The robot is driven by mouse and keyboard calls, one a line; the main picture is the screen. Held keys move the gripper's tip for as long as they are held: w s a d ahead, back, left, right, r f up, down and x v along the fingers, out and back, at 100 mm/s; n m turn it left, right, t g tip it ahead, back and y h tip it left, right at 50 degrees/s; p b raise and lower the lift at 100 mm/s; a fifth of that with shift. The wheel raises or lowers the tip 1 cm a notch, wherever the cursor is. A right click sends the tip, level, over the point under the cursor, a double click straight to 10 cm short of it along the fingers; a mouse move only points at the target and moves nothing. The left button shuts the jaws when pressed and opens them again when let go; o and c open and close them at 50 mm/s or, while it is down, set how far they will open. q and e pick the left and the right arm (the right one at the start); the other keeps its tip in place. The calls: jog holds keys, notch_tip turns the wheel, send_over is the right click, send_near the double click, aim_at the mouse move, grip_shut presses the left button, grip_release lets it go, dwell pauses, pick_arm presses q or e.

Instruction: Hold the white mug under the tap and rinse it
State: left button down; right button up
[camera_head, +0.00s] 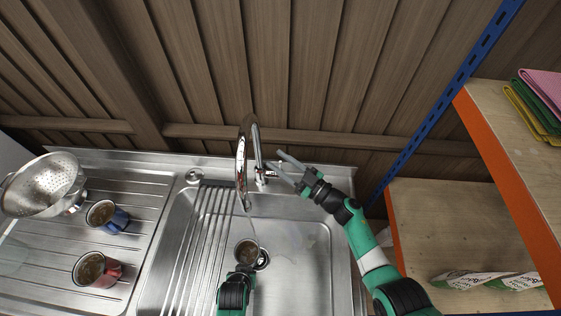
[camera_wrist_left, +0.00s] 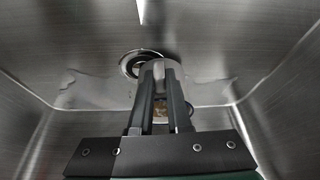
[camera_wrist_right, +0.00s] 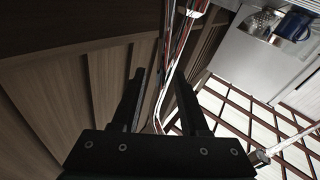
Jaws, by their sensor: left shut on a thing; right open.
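The white mug (camera_head: 247,252) is in the sink basin below the tap, with brown matter inside. My left gripper (camera_head: 243,270) is shut on it from the near side. The left wrist view shows the mug (camera_wrist_left: 160,72) between the fingers, beside the drain. The chrome tap (camera_head: 242,165) arches over the basin, and a thin pale stream (camera_head: 254,232) appears to run from its spout toward the mug. My right gripper (camera_head: 281,161) is open by the tap's lever (camera_head: 265,174), its fingers around or beside it; contact is unclear.
A blue mug (camera_head: 107,216) and a red mug (camera_head: 97,270) stand on the drainboard at left, near a metal colander (camera_head: 45,187). A wooden shelf (camera_head: 440,220) with folded cloths (camera_head: 540,100) stands at right. A plank wall closes the back.

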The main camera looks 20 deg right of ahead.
pick_arm(q)
jog(key=shift+r, duration=0.25)
pick_arm(e)
jog(key=shift+s+d, duration=0.1)
jog(key=shift+s, duration=0.05)
pick_arm(q)
notch_tip(320, 180, up, 4)
jog(key=p, duration=0.4)
pick_arm(e)
jog(key=v, duration=1.1)
jog(key=shift+s, duration=0.3)
jog(key=shift+d, duration=0.15)
